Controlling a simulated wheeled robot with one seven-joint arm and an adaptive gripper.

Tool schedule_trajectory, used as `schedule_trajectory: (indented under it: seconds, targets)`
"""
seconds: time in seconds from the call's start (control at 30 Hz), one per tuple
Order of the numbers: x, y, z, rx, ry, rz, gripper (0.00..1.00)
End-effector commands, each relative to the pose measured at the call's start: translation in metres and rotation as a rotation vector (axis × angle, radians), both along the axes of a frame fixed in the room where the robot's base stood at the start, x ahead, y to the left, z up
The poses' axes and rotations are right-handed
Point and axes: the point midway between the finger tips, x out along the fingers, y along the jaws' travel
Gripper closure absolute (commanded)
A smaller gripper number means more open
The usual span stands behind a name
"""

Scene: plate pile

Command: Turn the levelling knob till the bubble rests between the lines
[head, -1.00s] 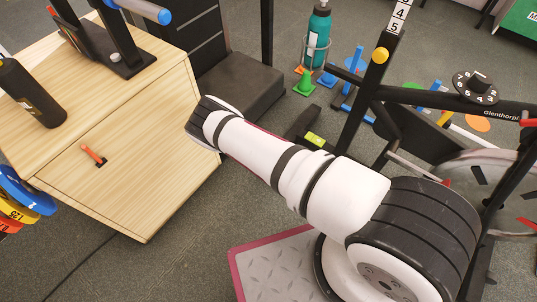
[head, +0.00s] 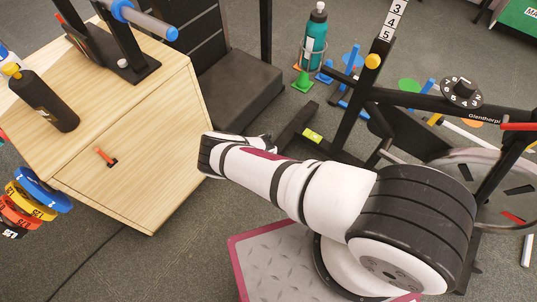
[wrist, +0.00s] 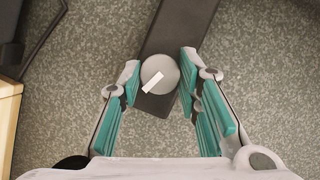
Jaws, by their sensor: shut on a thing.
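The levelling knob (wrist: 166,70) is a round grey disc with a white slanted mark, at the end of a dark bar (wrist: 178,30) in the wrist view. My gripper (wrist: 160,66) has its teal-padded fingers on both sides of the knob and is shut on it. A small yellow-green level vial (head: 312,135) sits on the dark foot bar of the bike frame in the head view. It is too small there to tell where the bubble lies between the lines. My arm hides the knob and the fingers in the head view.
A wooden cabinet (head: 135,165) with an orange handle stands left, with a black bottle (head: 45,100) on top. The exercise bike frame (head: 352,110) rises right of the vial. A teal bottle (head: 315,35) and cones stand behind.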

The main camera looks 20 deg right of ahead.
Motion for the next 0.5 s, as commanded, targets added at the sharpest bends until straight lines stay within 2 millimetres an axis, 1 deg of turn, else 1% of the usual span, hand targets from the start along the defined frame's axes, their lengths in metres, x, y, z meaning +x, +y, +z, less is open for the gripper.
schedule_trajectory:
  seconds: [0.13, 0.17, 0.2, 0.23, 0.5]
  targets:
    - [-0.0001, 0.0011, -0.0007, 0.002, 0.0, 0.0, 0.97]
    - [-0.0001, 0.0011, -0.0008, 0.002, 0.0, 0.0, 0.65]
    - [0.0, 0.0011, -0.0007, 0.002, 0.0, 0.0, 0.55]
    - [-0.0001, 0.001, -0.0007, 0.002, 0.0, 0.0, 0.49]
    - [-0.0001, 0.0005, -0.0002, 0.002, 0.0, -0.001, 0.49]
